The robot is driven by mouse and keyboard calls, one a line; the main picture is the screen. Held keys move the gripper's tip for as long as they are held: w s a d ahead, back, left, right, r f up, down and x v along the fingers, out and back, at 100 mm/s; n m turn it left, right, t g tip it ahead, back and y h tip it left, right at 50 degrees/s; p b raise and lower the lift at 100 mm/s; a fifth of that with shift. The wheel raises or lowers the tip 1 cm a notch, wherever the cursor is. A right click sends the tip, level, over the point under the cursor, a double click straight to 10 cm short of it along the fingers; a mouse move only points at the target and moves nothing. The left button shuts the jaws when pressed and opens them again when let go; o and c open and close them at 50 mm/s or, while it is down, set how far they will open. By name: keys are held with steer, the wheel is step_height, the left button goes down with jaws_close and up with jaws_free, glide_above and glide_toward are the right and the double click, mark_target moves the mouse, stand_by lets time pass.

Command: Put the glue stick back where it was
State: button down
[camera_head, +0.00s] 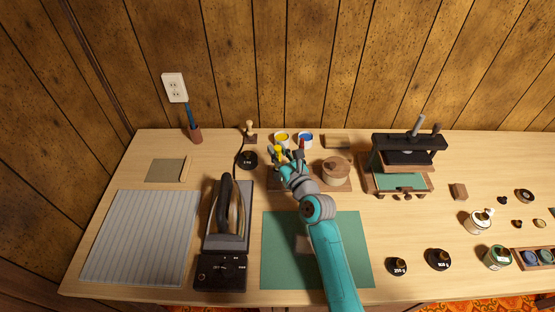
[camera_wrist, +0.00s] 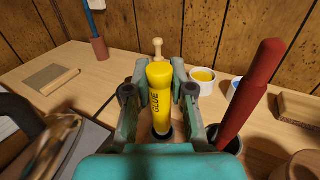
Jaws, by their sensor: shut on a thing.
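The yellow glue stick (camera_wrist: 160,98), marked GLUE, stands upright between the fingers of my gripper (camera_wrist: 158,92), which is shut on it. Its lower end meets a dark round ring or cup; I cannot tell whether it is fully seated there. In the head view the glue stick (camera_head: 278,151) is a small yellow piece at the tip of my gripper (camera_head: 279,156), above the back middle of the table. A wooden board (camera_head: 275,184) lies below, largely hidden by my arm.
A red stick (camera_wrist: 250,92) leans in a dark cup (camera_wrist: 232,143) close to the right of my gripper. Yellow (camera_head: 282,138) and blue (camera_head: 306,139) paint pots stand behind. A round wooden pot (camera_head: 336,171) is to the right, an iron (camera_head: 229,215) to the left.

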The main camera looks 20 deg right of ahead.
steer(key=shift+f, duration=1.9)
steer(key=c, duration=1)
jaws_free()
steer(key=shift+f, duration=0.1)
steer(key=shift+s, duration=0.15)
steer(key=s, duration=0.4)
steer(key=s+d, duration=0.1)
steer(key=s, duration=0.2)
steer(key=s+d, duration=0.1)
steer(key=s, duration=0.3)
steer(key=shift+s, duration=0.35)
steer(key=shift+s, duration=0.1)
